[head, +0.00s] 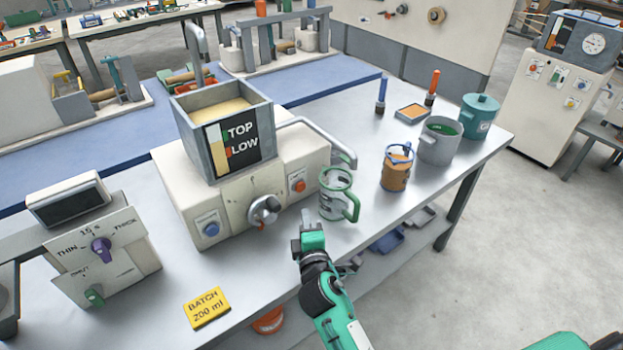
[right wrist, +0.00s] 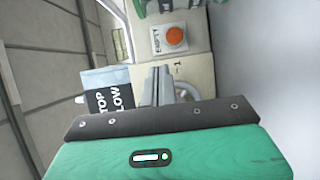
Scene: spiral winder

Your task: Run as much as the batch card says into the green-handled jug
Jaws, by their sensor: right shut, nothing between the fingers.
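The yellow batch card (head: 207,307) lies at the table's front and reads "BATCH 200 ml". The green-handled jug (head: 338,195) stands upright under the curved spout (head: 318,133) of a cream dispensing machine (head: 185,190); I cannot tell what is in it. The machine's hopper (head: 182,128) holds a pale liquid and has a gauge with "TOP" and "LOW". A grey dial (head: 263,210) sits on its front, between a blue button (head: 210,229) and an orange button (head: 298,185). My right gripper (head: 309,232) is shut and empty, in front of the machine. In the right wrist view, the orange button (right wrist: 173,36) is labelled "EMPTY".
A jar of brown stuff (head: 396,170), a grey pot (head: 440,142) and a lidded teal pot (head: 479,115) stand to the right. A device with a purple knob (head: 101,250) stands at left. The table around the batch card is mostly clear.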

